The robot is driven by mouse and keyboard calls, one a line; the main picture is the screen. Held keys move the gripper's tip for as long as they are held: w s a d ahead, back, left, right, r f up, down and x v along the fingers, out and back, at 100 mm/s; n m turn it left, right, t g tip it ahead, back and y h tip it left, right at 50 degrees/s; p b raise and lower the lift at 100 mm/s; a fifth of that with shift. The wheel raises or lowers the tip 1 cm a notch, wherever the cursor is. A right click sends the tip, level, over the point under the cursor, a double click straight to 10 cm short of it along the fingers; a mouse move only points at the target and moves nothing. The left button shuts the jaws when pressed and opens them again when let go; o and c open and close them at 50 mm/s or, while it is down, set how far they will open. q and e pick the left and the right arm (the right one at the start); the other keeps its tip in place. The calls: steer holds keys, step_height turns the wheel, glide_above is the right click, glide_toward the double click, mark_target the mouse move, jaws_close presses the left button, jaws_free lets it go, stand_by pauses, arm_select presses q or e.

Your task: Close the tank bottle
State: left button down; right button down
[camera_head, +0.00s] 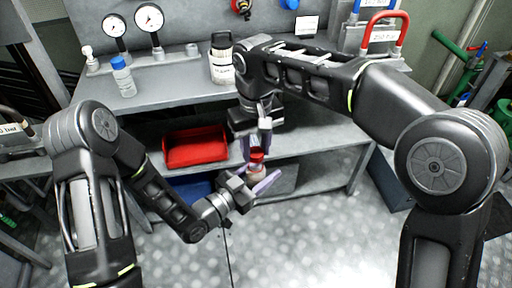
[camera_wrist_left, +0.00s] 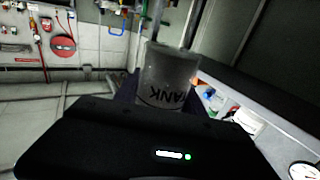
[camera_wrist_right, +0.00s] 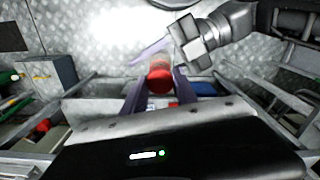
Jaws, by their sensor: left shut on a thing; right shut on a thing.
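The tank bottle (camera_head: 257,171), a small whitish bottle, is held upright in front of the workbench. My left gripper (camera_head: 262,184) is shut around its body. The left wrist view shows the bottle (camera_wrist_left: 168,78) close up, with part of a "TANK" label. My right gripper (camera_head: 257,146) points down from above and is shut on the red cap (camera_head: 257,156). In the right wrist view the red cap (camera_wrist_right: 159,78) sits between the fingers, in line with the bottle. The cap is at the bottle's mouth; I cannot tell whether it is seated.
The workbench (camera_head: 165,95) carries a white bottle with blue cap (camera_head: 122,76), a black-capped bottle (camera_head: 222,60) and gauges (camera_head: 149,18). A red bin (camera_head: 196,148) stands on the lower shelf behind my grippers, with a blue bin (camera_head: 188,190) below.

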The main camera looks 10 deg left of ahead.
mark_target(256, 176)
steer(key=shift+f, duration=0.95)
steer(key=shift+f, duration=0.55)
stand_by(0.3)
